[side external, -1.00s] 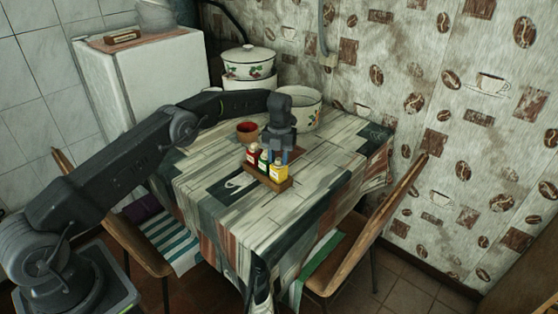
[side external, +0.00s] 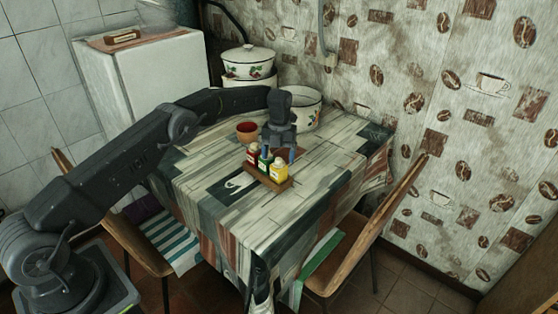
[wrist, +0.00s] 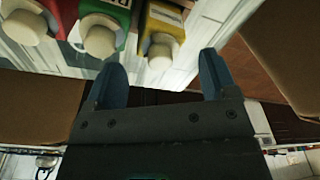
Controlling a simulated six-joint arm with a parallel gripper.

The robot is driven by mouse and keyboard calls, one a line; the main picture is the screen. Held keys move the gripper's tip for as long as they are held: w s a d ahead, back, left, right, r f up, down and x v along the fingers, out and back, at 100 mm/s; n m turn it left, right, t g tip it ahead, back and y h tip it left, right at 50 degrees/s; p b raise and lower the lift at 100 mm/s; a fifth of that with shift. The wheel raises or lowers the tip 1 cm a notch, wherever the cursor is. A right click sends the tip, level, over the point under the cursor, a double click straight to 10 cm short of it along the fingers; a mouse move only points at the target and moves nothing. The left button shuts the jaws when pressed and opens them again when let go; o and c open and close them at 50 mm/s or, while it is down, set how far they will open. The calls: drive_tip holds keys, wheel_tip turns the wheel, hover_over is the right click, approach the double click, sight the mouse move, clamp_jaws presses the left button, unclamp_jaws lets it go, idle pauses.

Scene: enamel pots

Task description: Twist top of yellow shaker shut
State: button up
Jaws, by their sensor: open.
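The yellow shaker (side external: 280,172) stands in a small wooden holder (side external: 285,184) on the table, at the right end of a row of bottles. In the wrist view the yellow shaker (wrist: 168,22) is at the top, with its pale round top (wrist: 160,55) pointing toward my gripper. My gripper (wrist: 159,66) is open and empty, its two blue fingers spread apart. The shaker's top appears between the fingers in that view, but I cannot tell how far beyond the tips it is. In the side view my gripper (side external: 279,140) is just above and behind the bottles.
A green bottle (wrist: 100,35) and a red bottle (wrist: 30,25) stand close beside the yellow shaker. A reddish-brown bowl (side external: 247,131) and a white enamel pot (side external: 303,108) are behind. The table's front (side external: 250,222) is clear. Chairs stand on both sides.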

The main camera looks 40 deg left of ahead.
drive_tip(key=shift+r, duration=3)
